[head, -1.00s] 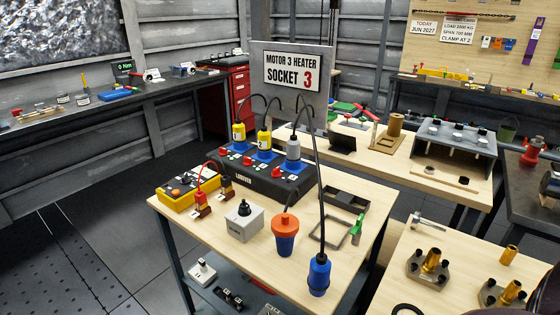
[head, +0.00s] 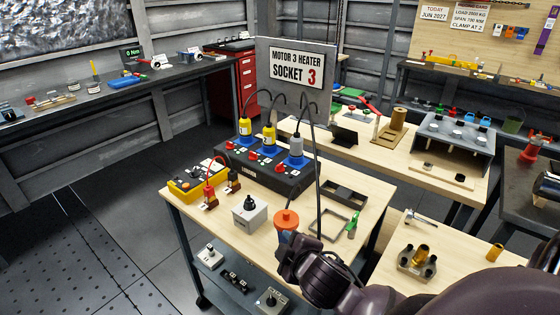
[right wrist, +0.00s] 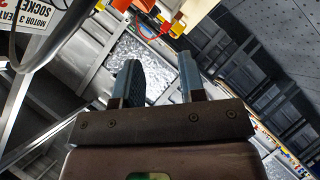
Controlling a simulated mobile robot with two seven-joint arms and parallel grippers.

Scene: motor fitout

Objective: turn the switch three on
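The dark socket box (head: 250,177) stands on the wooden table with a row of small red switches along its front. The rightmost, red switch three (head: 281,169), is in front of the grey plug (head: 296,149); its setting is too small to tell. Yellow plugs one (head: 245,127) and two (head: 269,136) sit in the other blue sockets. My right gripper (head: 287,252) is over the table's front edge, nearer the camera than the box and apart from it. In the right wrist view its two fingers (right wrist: 160,80) stand apart with nothing between them. My left gripper is not in view.
A sign reading Motor 3 Heater Socket 3 (head: 297,68) stands behind the box. A grey box with a black knob (head: 248,213) and an orange-topped cup (head: 286,219) stand before it. A black cable hangs at its right. A yellow box (head: 198,182) is at left.

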